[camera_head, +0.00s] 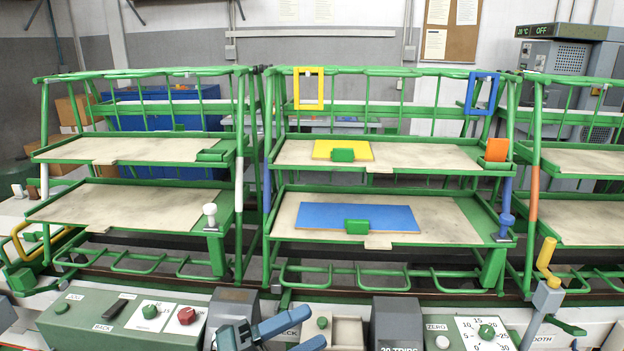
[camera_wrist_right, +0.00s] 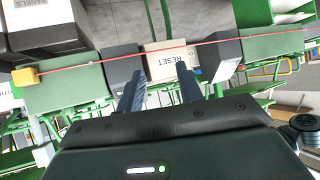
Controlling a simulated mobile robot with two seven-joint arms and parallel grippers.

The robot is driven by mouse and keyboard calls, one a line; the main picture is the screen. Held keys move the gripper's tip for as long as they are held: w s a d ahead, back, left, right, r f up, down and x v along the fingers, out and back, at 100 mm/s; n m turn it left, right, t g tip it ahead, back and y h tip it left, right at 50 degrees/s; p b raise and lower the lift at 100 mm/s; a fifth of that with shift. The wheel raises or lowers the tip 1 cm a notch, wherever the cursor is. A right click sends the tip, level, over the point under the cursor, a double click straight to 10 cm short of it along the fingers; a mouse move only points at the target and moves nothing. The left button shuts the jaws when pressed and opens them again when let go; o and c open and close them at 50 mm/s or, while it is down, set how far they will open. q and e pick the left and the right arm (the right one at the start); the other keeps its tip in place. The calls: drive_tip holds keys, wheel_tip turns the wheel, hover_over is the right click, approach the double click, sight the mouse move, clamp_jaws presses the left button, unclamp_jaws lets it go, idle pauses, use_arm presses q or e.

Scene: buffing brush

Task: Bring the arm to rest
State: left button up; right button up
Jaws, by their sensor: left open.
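My left gripper (camera_head: 314,326) shows at the bottom middle of the head view. Its two blue fingers are apart, with nothing between them, in front of the control panels. My right gripper (camera_wrist_right: 161,74) shows in the right wrist view. I cannot tell whether the fingers touch anything.
Green racks with shelves stand ahead, carrying a yellow plate (camera_head: 362,151) and a blue plate (camera_head: 392,218). A control box with a red knob (camera_head: 186,316) is at front left; a dial (camera_head: 487,332) is at front right. A yellow-handled lever (camera_head: 547,254) stands at the right.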

use_arm(q)
drive_tip(key=s+a+f+n+t+y, duration=0.1)
drive_tip(key=s+a+f+n+y, duration=0.3)
drive_tip(key=f+n, duration=0.4)
drive_tip(key=s+a+f+n+t+y, duration=0.1)
drive_tip(key=s+a+f+n+y, duration=0.3)
drive_tip(key=f+n+y, duration=0.3)
drive_tip(key=s+a+f+n+t+y+p, duration=0.1)
drive_tip(key=s+a+f+n+y, duration=0.3)
drive_tip(key=f+n, duration=0.5)
drive_tip(key=n+y, duration=0.1)
drive_tip(key=n, duration=0.4)
drive_tip(key=shift+a+f+y, duration=0.2)
drive_tip(key=shift+a+y, duration=0.15)
drive_tip(key=shift+y, duration=0.05)
